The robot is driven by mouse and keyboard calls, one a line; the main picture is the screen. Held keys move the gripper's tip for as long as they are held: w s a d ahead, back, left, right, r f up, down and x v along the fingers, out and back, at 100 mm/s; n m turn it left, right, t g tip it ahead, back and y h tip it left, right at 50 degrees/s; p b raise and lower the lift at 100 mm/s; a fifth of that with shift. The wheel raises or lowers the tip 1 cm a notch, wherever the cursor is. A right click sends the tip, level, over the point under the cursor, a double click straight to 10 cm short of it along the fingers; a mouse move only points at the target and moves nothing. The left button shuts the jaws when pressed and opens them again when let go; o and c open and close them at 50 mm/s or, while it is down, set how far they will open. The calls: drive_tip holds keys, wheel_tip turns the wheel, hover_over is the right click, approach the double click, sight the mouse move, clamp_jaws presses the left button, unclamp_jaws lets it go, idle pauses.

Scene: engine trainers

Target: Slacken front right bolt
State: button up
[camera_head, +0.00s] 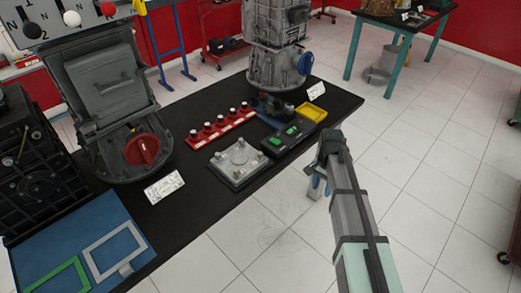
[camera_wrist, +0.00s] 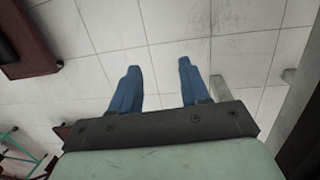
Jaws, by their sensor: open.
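A square grey metal plate (camera_head: 240,164) with several bolts standing up from it lies flat on the black table. The bolts are small in the head view, and whether any is loose cannot be told. My gripper (camera_head: 318,188) hangs beyond the table's right edge, to the right of the plate and apart from it. In the wrist view my gripper (camera_wrist: 158,78) shows two blue fingers spread apart with nothing between them. The wrist view shows floor tiles below the fingers and no plate or bolt.
A white label card (camera_head: 164,187) lies left. Large engine parts (camera_head: 276,45) stand behind. Open floor surrounds my arm.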

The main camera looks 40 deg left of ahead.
drive_tip(key=s+a+r+t, duration=0.1)
drive_tip(key=s+a+r, duration=0.3)
drive_tip(key=a+r, duration=0.9)
drive_tip(key=y, duration=0.1)
approach(260, 153)
wheel_tip(260, 153, down, 8)
drive_tip(key=shift+s+d+f, duration=0.1)
drive_tip(key=shift+f, duration=0.1)
clamp_jaws()
